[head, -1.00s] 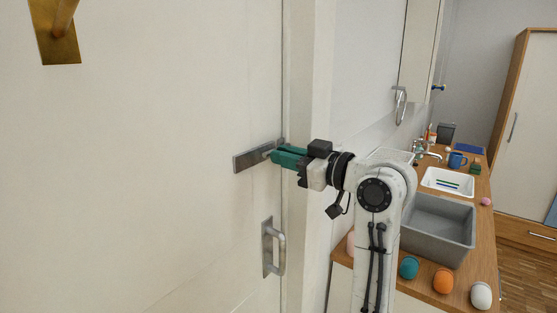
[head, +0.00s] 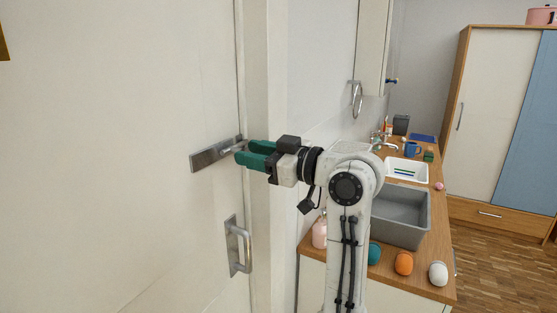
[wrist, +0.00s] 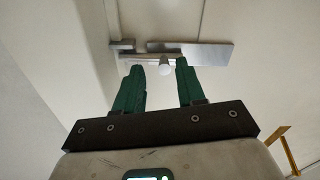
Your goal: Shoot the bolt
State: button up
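The bolt (head: 208,157) is a grey metal plate on the white door (head: 120,160), near the door's right edge. In the wrist view, the plate (wrist: 217,54) carries a rod with a pale round knob (wrist: 165,69). The rod's left end reaches a small bracket (wrist: 122,45) by the door frame; I cannot tell how far it sits inside. My gripper (head: 242,152) has green fingers that stand apart. In the wrist view my gripper (wrist: 160,70) has the knob between its fingertips, with gaps on both sides.
A door handle (head: 236,247) is below the bolt. To the right, a wooden counter (head: 437,255) holds a grey basin (head: 405,218), an orange item (head: 404,263) and a white item (head: 438,273). A wardrobe (head: 490,130) stands at the far right above open floor.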

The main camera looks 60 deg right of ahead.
jog(key=s+p, duration=0.8)
jog(key=p, duration=0.3)
jog(key=shift+s+d, duration=0.15)
jog(key=shift+s, duration=0.15)
dwell(0.4)
